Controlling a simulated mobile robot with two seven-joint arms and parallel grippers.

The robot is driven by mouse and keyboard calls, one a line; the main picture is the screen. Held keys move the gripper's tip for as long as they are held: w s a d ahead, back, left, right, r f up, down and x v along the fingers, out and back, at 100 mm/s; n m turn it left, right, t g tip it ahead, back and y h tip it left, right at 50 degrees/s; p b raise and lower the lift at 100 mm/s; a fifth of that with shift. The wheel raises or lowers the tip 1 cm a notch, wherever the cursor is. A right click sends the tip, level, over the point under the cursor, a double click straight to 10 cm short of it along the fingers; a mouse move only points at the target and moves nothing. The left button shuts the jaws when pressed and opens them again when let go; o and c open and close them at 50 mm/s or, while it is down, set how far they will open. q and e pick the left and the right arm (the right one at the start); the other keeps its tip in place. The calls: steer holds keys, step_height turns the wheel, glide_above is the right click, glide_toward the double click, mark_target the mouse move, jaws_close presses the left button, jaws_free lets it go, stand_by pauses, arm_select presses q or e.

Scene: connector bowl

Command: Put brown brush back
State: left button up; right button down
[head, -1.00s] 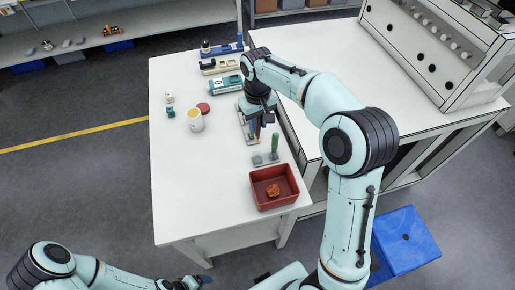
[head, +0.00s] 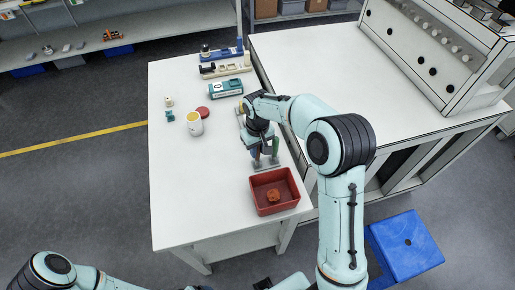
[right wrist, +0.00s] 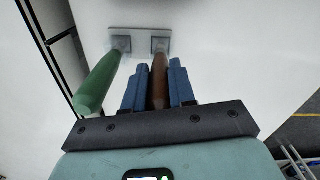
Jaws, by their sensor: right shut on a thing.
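The brown brush (right wrist: 159,80) stands between the blue fingers of my right gripper (right wrist: 160,85) in the right wrist view. The gripper is shut on its handle. The brush's far end meets one socket of a grey holder plate (right wrist: 140,32); I cannot tell whether it is fully seated. A green-handled brush (right wrist: 100,82) stands in the other socket, left of the gripper. In the head view the right gripper (head: 263,150) is over the holder (head: 268,164) and hides most of the brown brush. Only a bit of my left gripper (head: 197,288) shows at the bottom edge.
A red tray (head: 262,208) with an orange-brown lump (head: 273,195) stands just in front of the holder. A white cup (head: 195,128), a red disc (head: 203,112) and a teal box (head: 226,89) are farther back. The table's left front is clear.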

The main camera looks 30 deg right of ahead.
steer(key=shift+f, duration=0.15)
steer(key=c, duration=0.9)
jaws_free()
steer(key=shift+c, duration=0.2)
step_height(320, 180, up, 12)
steer(key=shift+w+f+p, duration=0.1)
steer(key=shift+f+p, duration=0.05)
steer(key=shift+p, duration=0.45)
steer(key=shift+r, duration=0.35)
arm_select(q)
steer(key=shift+w+r, duration=0.7)
steer(key=shift+r, duration=0.2)
